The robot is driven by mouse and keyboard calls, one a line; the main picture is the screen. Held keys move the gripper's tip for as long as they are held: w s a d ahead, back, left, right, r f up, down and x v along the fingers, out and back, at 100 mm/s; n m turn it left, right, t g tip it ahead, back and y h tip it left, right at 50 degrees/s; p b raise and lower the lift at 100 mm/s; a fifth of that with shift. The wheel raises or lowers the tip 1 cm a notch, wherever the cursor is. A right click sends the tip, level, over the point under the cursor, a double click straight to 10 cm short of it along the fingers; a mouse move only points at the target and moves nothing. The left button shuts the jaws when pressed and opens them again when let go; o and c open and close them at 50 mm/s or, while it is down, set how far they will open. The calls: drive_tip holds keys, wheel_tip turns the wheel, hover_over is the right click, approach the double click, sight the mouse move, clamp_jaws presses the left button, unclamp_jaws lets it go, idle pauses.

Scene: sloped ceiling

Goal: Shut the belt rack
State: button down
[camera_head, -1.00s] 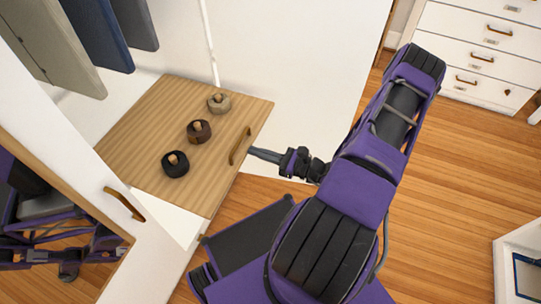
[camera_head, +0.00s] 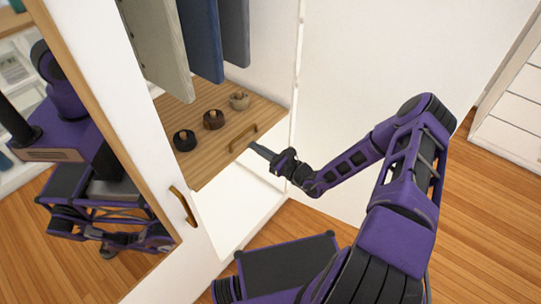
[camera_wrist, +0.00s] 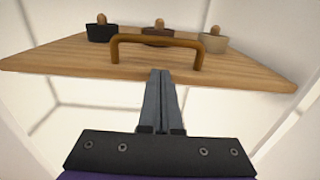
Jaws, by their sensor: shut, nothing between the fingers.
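The belt rack (camera_head: 190,102) is a light wooden pull-out board inside the white wardrobe. Rolled belts in black (camera_head: 184,140), brown (camera_head: 213,119) and beige (camera_head: 239,100) stand in a row on it. A brown arched handle (camera_head: 243,137) sits at its front edge. My gripper (camera_head: 256,148) is shut and empty, its tips close to the front edge beside the handle. In the wrist view, the fingertips (camera_wrist: 160,74) lie just below the handle (camera_wrist: 157,39), near the middle of the board's front edge. I cannot tell whether they touch the board.
Grey and blue garments (camera_head: 200,40) hang above the board. A mirrored door (camera_head: 90,120) with a brown handle (camera_head: 183,206) stands at the left. A white panel (camera_head: 350,90) rises on the right. The wooden floor (camera_head: 480,230) is open at the right.

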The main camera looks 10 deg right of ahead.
drive_tip(key=shift+x, duration=0.85)
drive_tip(key=shift+w+r, duration=0.15)
drive_tip(key=shift+r, duration=0.05)
